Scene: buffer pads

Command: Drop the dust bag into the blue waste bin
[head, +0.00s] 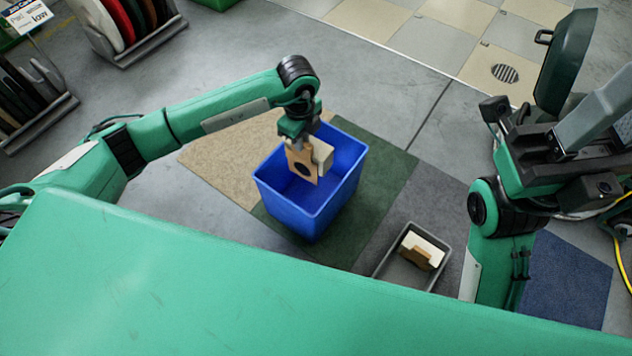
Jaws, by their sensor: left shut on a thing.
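The blue waste bin (307,207) stands upright on the floor in the middle of the head view, its open top facing me. My left gripper (296,140) points down over the bin's opening and is shut on a dust bag (302,165). The bag has a tan card plate with a dark round hole and a pale body behind it. It hangs over the opening; I cannot tell its exact height against the rim. The fingertips are partly hidden by the bag.
A grey tray (378,271) with another tan and pale bag (423,249) lies right of the bin. Flat beige (225,160), green (385,190) and blue (570,280) mats cover the floor. Racks of coloured pads (125,25) stand at upper left. Bare floor lies behind the bin.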

